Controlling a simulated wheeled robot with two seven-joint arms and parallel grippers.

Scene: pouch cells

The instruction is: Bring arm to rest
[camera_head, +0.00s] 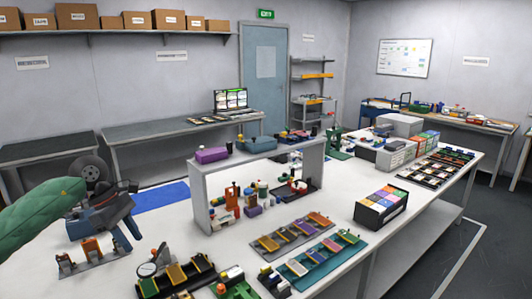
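My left arm, in a green sleeve, comes in from the left edge. My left gripper (122,232) is dark grey and hangs over the left part of the white table (340,235). Its fingers are small and overlap, so I cannot tell whether they are open or shut. No held object is visible. Below and beside it is a grey plate with orange-brown fixtures (92,250); I cannot tell whether they touch. My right arm and gripper are not in view.
A grey shelf stand (204,207) with small items stands mid-table. Trays with colored cells (300,240) lie in front. A black box with colored tops (381,205) is to the right. A blue mat (161,196) lies behind my gripper. White table surface is bare between the trays and box.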

